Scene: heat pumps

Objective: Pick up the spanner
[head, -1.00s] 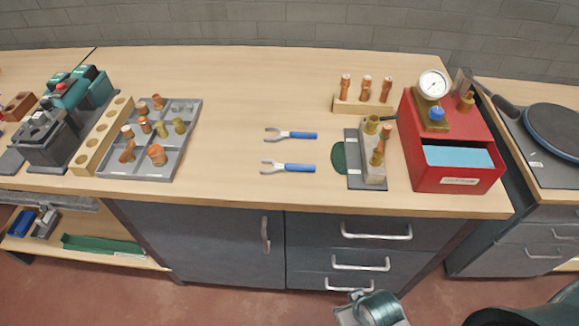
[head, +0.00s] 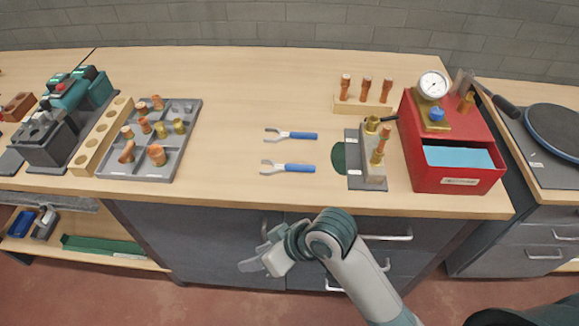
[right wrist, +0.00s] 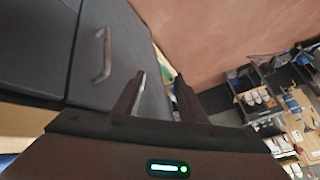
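Two blue-handled spanners lie flat on the workbench, one behind the other, with open jaws to the left: the rear spanner (head: 291,135) and the front spanner (head: 288,168). My right gripper (head: 250,266) is in front of the bench, below the worktop edge and apart from both spanners. In the right wrist view its two fingers (right wrist: 158,92) stand apart with nothing between them. The spanners are not seen in that view. My left gripper is in no view.
A grey compartment tray (head: 190,128) with copper and brass fittings is left of the spanners. A valve block on a dark plate (head: 355,160) and a red box (head: 440,183) stand to the right. A cabinet handle (head: 264,228) is near my right gripper.

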